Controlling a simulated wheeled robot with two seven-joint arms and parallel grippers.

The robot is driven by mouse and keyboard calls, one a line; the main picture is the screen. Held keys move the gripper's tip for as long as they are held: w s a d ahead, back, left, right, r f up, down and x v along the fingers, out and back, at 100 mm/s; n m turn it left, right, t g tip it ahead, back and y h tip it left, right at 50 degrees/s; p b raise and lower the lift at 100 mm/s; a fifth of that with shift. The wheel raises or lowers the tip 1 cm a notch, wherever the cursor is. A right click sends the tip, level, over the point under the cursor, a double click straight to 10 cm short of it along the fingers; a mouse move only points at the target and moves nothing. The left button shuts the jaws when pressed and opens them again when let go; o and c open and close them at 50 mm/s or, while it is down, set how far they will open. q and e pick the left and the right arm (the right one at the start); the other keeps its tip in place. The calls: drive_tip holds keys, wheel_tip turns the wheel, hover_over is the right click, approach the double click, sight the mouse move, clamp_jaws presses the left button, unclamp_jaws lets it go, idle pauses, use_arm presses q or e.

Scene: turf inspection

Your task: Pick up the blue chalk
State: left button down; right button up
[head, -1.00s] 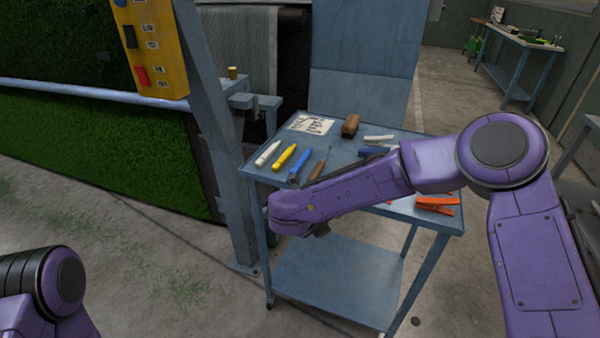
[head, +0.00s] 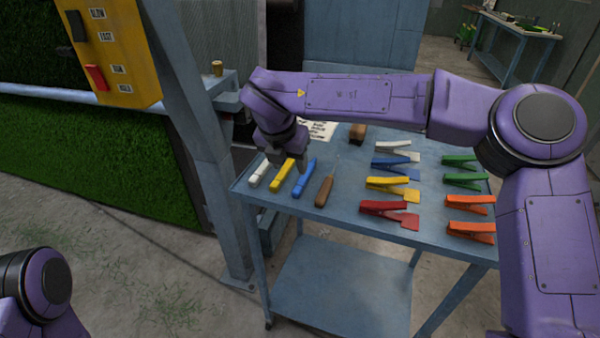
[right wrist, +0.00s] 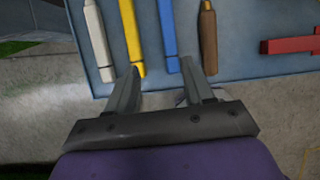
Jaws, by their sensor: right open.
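The blue chalk (head: 303,179) lies on the blue cart top (head: 340,219), between the yellow chalk (head: 282,178) and a wooden-handled tool (head: 325,190). My right gripper (head: 278,167) is open and empty over the far ends of the chalks. In the right wrist view, the blue chalk (right wrist: 168,38) lies ahead, between the lines of my right gripper's two fingers (right wrist: 161,78), its near end around the level of the tips. Contact cannot be told. My left gripper is out of view; only part of that arm shows at lower left.
A white chalk (head: 260,173) lies left of the yellow one. Several coloured clips, such as a red one (head: 389,212), lie on the right half of the cart. A brown block (head: 357,133) and a printed sheet lie at the back. A blue post (head: 200,130) stands left of the cart.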

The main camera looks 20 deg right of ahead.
sight(302, 179)
drive_tip(key=x, duration=0.2)
drive_tip(key=d+x, duration=0.1)
drive_tip(key=x, duration=0.2)
drive_tip(key=p+x, duration=0.1)
drive_tip(key=x, duration=0.1)
drive_tip(key=shift+d+f, duration=0.15)
drive_tip(key=shift+d, duration=0.35)
drive_tip(key=shift+s, duration=0.1)
clamp_jaws()
